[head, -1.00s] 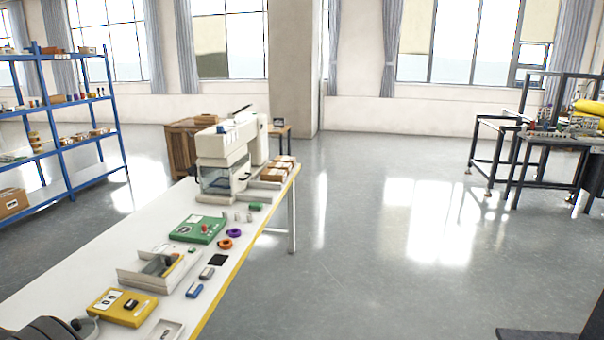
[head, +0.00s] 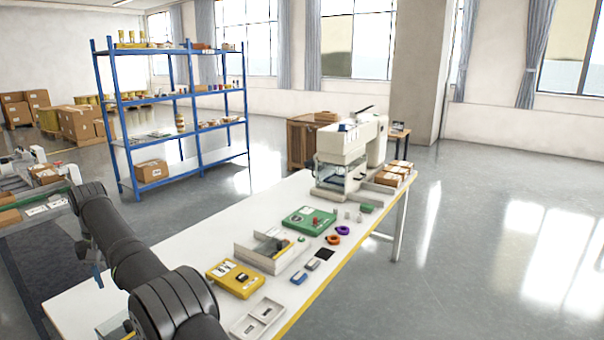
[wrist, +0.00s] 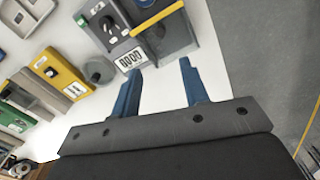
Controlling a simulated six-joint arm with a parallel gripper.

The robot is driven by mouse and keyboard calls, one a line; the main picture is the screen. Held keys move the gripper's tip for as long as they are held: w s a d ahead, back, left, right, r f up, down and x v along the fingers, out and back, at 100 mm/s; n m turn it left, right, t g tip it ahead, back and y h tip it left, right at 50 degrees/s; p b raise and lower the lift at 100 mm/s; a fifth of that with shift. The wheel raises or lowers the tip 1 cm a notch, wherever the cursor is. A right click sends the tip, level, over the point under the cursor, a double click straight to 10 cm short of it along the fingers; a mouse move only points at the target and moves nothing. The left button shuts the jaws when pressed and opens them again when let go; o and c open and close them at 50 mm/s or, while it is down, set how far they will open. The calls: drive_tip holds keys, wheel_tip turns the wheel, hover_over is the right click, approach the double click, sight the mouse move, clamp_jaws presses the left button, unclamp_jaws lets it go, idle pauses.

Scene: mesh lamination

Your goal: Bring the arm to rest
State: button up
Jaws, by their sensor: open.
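My gripper (wrist: 160,88) shows in the wrist view with its two blue fingers spread apart and nothing between them. It is above the white table, whose bare top shows beyond the fingertips.
The table carries a yellow box (head: 235,279), a grey tray (head: 257,318), a green box (head: 308,220) and a white machine (head: 345,152) at its far end. A blue shelf rack (head: 180,100) stands behind. Floor to the right is clear.

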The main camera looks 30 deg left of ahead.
sight(127, 322)
wheel_tip(127, 322, down, 15)
drive_tip(key=shift+f, duration=0.15)
drive_tip(key=shift+d, duration=1.05)
drive_tip(key=d, duration=0.7)
drive_tip(key=shift+d, duration=0.35)
wheel_tip(127, 322, up, 17)
drive_tip(key=shift+d+f, duration=0.15)
drive_tip(key=shift+f, duration=0.05)
